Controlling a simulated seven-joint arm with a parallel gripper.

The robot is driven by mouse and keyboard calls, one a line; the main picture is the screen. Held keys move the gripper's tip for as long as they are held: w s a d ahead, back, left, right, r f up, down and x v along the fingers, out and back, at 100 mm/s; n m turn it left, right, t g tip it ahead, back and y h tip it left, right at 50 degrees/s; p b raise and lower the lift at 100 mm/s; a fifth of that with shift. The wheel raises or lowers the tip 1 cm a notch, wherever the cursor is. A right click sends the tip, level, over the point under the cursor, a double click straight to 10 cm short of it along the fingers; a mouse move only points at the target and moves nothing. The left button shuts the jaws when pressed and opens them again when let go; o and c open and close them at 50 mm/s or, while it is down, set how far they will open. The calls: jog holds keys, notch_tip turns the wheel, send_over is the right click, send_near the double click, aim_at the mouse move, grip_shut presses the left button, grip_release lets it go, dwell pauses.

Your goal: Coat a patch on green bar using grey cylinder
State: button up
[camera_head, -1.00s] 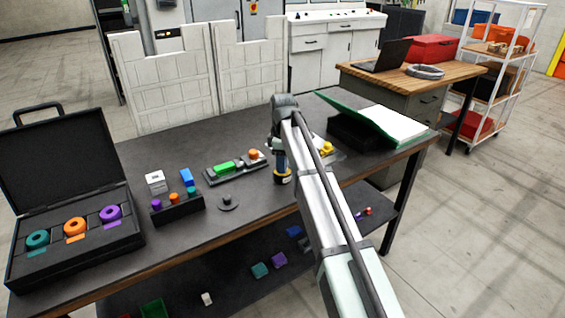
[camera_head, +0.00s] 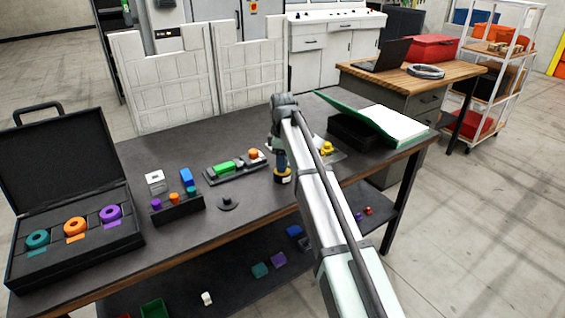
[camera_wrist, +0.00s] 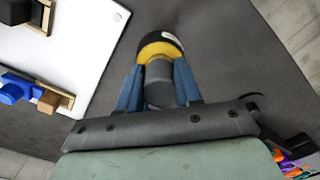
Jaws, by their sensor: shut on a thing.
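The green bar (camera_head: 223,168) lies in a dark, narrow fixture (camera_head: 237,175) near the middle of the table in the head view. The grey cylinder (camera_wrist: 159,72) has a yellow band and a dark end with a white patch. My gripper (camera_wrist: 158,92) is shut on it, with a blue finger on each side. In the head view my gripper (camera_head: 280,158) is right of the green bar and apart from it. The cylinder's yellow and dark lower end (camera_head: 283,176) shows below the fingers, close to the tabletop. I cannot tell whether it touches the table. The green bar is not clear in the wrist view.
An orange piece (camera_head: 253,154) sits at the fixture's right end. A dark block with coloured pegs (camera_head: 177,208) and a small round dark base (camera_head: 228,203) stand to the left. An open black case (camera_head: 80,258) is at far left. A green binder (camera_head: 352,112) lies right.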

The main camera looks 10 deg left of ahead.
jog(key=shift+r, duration=3.4)
